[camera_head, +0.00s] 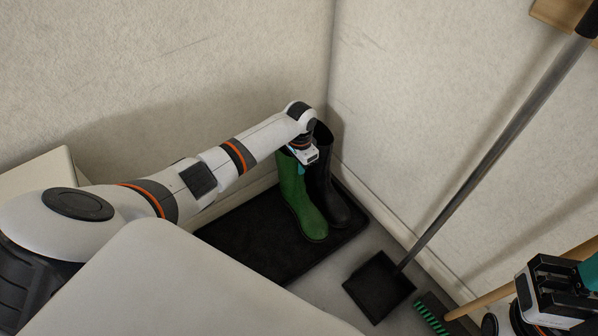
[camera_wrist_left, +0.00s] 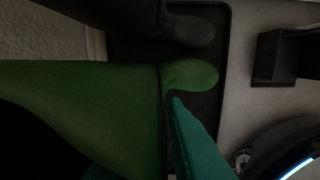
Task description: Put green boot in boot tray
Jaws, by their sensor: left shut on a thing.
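The green boot (camera_head: 300,198) stands upright on the black boot tray (camera_head: 248,239), beside a black boot (camera_head: 327,182) on its right. My left gripper (camera_head: 303,160) is at the top of the green boot's shaft and is shut on it. In the left wrist view the green boot (camera_wrist_left: 90,105) runs across the picture with its toe over the tray (camera_wrist_left: 222,40), and a teal finger (camera_wrist_left: 195,135) lies against it. My right gripper (camera_head: 562,285) is at the lower right edge, and its fingers are partly cut off.
A long-handled dustpan (camera_head: 379,287) leans against the right wall. A green-bristled brush (camera_head: 432,314) with a wooden handle lies near it. The walls meet in a corner close behind the boots. The tray's front left part is bare.

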